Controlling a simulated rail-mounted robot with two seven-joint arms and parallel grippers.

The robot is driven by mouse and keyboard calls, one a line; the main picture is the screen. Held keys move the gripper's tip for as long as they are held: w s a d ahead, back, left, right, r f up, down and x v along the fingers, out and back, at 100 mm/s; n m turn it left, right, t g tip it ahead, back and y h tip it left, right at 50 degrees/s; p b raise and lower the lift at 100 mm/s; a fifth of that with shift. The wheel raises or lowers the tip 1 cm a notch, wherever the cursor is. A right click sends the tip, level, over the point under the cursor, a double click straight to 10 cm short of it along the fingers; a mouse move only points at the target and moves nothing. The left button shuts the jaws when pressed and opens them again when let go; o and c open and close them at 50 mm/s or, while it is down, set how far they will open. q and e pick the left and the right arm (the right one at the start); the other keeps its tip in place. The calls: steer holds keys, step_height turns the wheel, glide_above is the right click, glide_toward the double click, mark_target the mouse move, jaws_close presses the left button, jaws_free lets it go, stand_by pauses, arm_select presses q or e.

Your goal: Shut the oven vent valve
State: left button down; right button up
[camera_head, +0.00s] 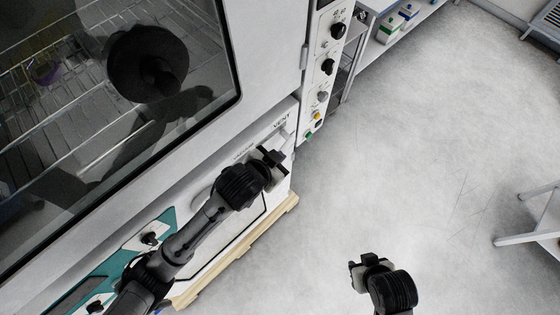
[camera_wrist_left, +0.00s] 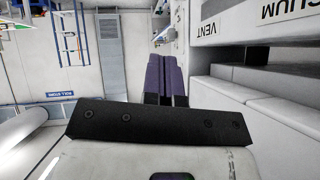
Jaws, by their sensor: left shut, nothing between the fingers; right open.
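The oven (camera_head: 262,55) fills the left of the head view. A VENT label (camera_head: 281,125) is on its lower front panel, close to the corner. It also shows upside down in the left wrist view (camera_wrist_left: 208,30). My left gripper (camera_head: 272,158) is shut and empty, just below the label in the picture. Its purple finger pads (camera_wrist_left: 166,78) are pressed together in the left wrist view. I cannot clearly make out the vent valve's handle or its position; the gripper covers part of that area. My right gripper (camera_head: 362,264) is open and empty, over the floor, away from the oven.
A control panel with black knobs (camera_head: 328,66) and coloured buttons stands right of the oven door. A shelf with small boxes (camera_head: 390,28) is behind it. A white frame (camera_head: 520,238) stands at the right edge. The floor (camera_head: 420,150) between is clear.

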arm_select(q)
steer(key=w+f+y, duration=0.1)
steer(key=w+f, duration=0.2)
steer(key=f, duration=0.3)
steer(key=w+f+n+g+y+p, duration=0.1)
steer(key=w+f+y, duration=0.1)
steer(key=w+f, duration=0.2)
step_height(320, 180, down, 3)
steer(key=shift+w+d+f, duration=0.15)
steer(key=shift+w+f, duration=0.05)
arm_select(e)
steer(key=shift+w+d+r, duration=0.1)
steer(key=shift+d+r, duration=0.05)
steer(key=shift+r, duration=0.25)
steer(key=shift+w+d+r, duration=0.1)
steer(key=shift+d+r, duration=0.05)
steer(key=shift+r, duration=0.25)
